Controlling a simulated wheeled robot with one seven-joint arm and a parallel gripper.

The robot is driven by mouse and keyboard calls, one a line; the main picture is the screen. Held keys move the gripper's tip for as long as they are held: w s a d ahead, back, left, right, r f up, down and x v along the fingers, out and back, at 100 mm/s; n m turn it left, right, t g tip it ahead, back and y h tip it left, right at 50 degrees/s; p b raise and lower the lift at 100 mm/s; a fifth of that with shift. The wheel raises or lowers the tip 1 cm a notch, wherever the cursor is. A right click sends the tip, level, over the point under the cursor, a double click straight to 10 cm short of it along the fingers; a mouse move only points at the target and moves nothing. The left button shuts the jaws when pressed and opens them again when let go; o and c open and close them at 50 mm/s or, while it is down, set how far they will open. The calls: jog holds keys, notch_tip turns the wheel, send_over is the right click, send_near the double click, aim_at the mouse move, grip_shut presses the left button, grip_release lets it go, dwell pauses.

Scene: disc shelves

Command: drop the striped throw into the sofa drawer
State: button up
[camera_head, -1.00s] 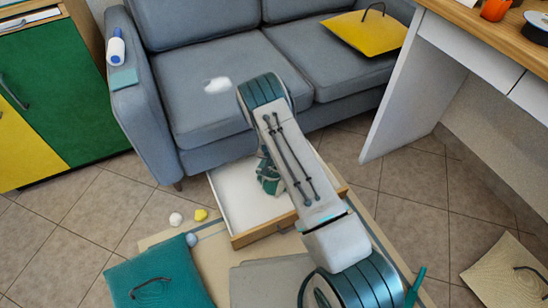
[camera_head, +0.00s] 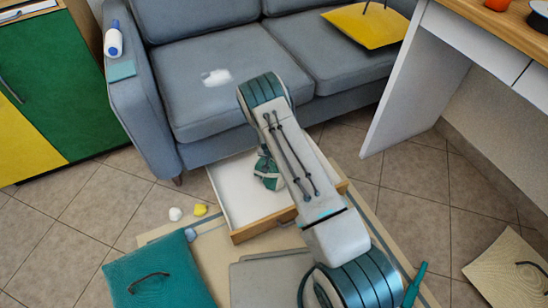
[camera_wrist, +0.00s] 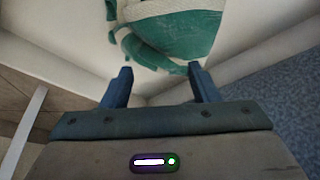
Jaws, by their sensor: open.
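The striped throw, green and white, lies crumpled in the open sofa drawer; it shows in the head view (camera_head: 267,172) partly behind my arm, and in the wrist view (camera_wrist: 178,38) just beyond my fingertips. The sofa drawer (camera_head: 233,193) is pulled out from under the grey sofa, with a white inside and a wooden front. My gripper (camera_wrist: 160,72) is open in the wrist view, its two dark fingers apart with nothing between them. The throw appears apart from the fingers. In the head view my arm hides the gripper and the drawer's right part.
The grey sofa (camera_head: 200,70) stands behind the drawer. A white desk (camera_head: 395,95) stands at right. A teal cushion-like item (camera_head: 158,272) and a beige one (camera_head: 515,268) lie on the floor. Small white (camera_head: 175,214) and yellow (camera_head: 200,210) lumps lie left of the drawer.

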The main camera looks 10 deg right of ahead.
jog(key=o, duration=0.7)
jog(key=shift+s+a+r+g+y+p, duration=0.15)
jog(key=shift+r+g+p, duration=0.3)
jog(key=shift+r, duration=0.55)
jog(key=shift+s+r+g+y+p, duration=0.1)
jog(key=shift+s+r+g+p, duration=0.1)
jog(key=shift+r+p, duration=0.6)
jog(key=shift+s+a+r+g+y+p, duration=0.1)
jog(key=shift+s+r+g+y+p, duration=0.2)
jog(key=shift+r, duration=0.85)
jog(key=shift+w+r, duration=0.1)
jog(key=r+p, duration=0.1)
jog(key=r, duration=0.3)
jog(key=s+r+p, duration=0.1)
jog(key=r+p, duration=0.1)
jog(key=r, duration=0.3)
jog(key=s+r+p, duration=0.1)
jog(key=r, duration=0.3)
jog(key=shift+a+r+p, duration=0.25)
jog(key=shift+a+p, duration=0.05)
jog(key=shift+p, duration=0.1)
